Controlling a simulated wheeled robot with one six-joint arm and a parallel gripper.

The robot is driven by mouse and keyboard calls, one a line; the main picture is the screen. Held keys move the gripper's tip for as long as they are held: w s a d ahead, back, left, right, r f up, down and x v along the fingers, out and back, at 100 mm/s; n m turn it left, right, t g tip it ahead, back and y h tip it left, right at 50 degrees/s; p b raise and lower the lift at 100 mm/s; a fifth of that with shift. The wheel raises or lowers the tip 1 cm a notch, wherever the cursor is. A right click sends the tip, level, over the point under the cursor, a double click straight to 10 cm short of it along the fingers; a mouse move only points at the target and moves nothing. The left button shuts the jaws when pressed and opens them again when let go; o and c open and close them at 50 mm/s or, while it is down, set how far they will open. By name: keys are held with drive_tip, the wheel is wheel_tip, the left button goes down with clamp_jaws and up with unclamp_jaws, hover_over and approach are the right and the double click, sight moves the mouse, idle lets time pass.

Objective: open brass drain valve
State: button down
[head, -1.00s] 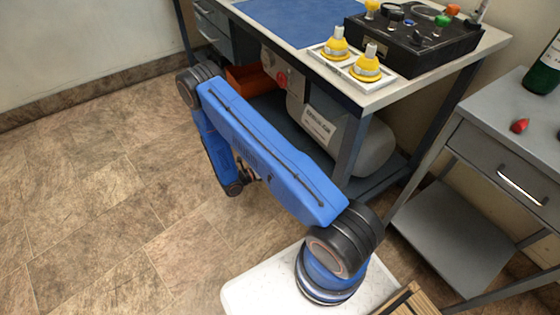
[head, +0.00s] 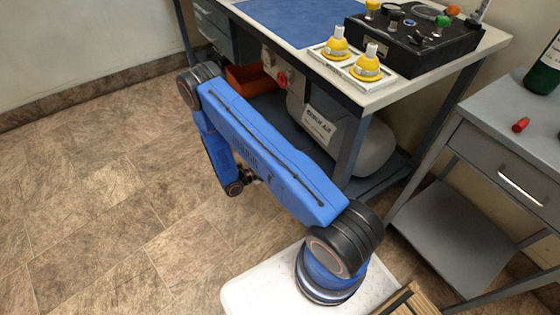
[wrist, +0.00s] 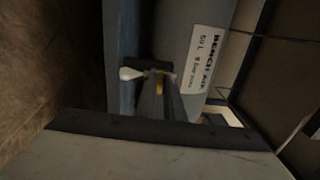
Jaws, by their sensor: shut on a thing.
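The brass drain valve (wrist: 161,73) shows as a small yellow-brass piece at the fingertips in the wrist view, below the grey air tank. A pale, rounded lever end (wrist: 131,73) sticks out to its left. My gripper (wrist: 160,82) is at the valve, with its two dark fingers close together and shut on it. The fingers hide most of the valve, so how far its lever is turned is hard to tell. The grey tank (wrist: 172,35) has a white "BENCH AIR 50 L" label. In the head view the tank (head: 372,150) lies under the bench, and my arm hides the valve.
The bench (head: 395,91) stands over the tank, with a leg close beside it. An orange bin (head: 250,77) is on the lower shelf. Yellow-capped fittings (head: 366,66) and a black control box (head: 415,45) are on top. A grey side cart (head: 490,165) stands at right. The floor at left is clear.

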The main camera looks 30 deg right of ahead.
idle(0.4)
drive_tip(key=shift+a, duration=0.1)
drive_tip(key=c, duration=1.9)
unclamp_jaws()
drive_tip(key=shift+o, duration=0.2)
drive_tip(key=a, duration=1.7)
drive_tip(key=shift+s+a, duration=0.2)
drive_tip(key=shift+s, duration=0.1)
